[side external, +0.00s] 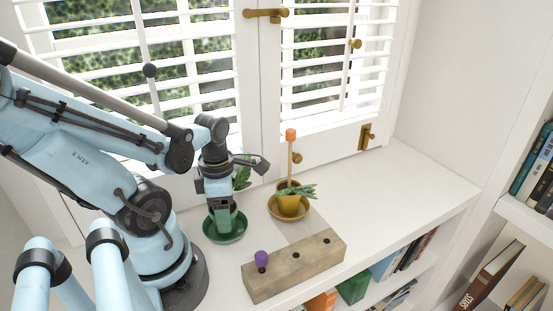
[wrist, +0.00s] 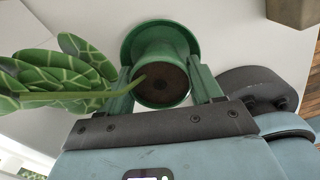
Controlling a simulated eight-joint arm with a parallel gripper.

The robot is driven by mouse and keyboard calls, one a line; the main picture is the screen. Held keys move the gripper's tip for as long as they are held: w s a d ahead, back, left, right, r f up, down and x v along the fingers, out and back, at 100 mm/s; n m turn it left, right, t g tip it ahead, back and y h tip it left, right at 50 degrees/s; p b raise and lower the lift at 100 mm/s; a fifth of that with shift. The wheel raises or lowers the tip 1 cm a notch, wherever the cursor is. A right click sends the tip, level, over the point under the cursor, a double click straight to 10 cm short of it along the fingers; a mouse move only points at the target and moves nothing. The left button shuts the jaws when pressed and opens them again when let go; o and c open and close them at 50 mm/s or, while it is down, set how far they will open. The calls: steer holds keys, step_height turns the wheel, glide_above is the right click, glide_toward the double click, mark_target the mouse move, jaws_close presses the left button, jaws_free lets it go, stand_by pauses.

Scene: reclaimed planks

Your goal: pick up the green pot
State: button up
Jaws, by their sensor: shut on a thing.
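The green pot (wrist: 165,45) shows in the wrist view with dark soil inside and large patterned leaves hanging out to the left. In the side view the green pot (side external: 232,215) is partly hidden behind my gripper (side external: 221,208), and some of its leaves show behind the wrist. A green saucer (side external: 226,236) is under it; I cannot tell whether the pot touches the saucer. My gripper (wrist: 163,88) is shut on the pot, with one finger on each side of it in the wrist view.
A yellow pot (side external: 289,204) with a plant and an orange-topped stake stands on a yellow saucer (side external: 274,211) to the right. A wooden block (side external: 295,270) with holes and a purple knob (side external: 261,258) lies in front. Shuttered windows stand behind; the white shelf (side external: 400,195) is clear at right.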

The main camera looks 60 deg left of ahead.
steer(key=shift+c, duration=1.4)
steer(key=shift+r, duration=0.15)
step_height(320, 180, up, 13)
stand_by(0.5)
step_height(320, 180, down, 8)
steer(key=m, duration=0.6)
steer(key=shift+w, duration=0.1)
steer(key=shift+f+m, duration=0.4)
steer(key=shift+f, duration=1.9)
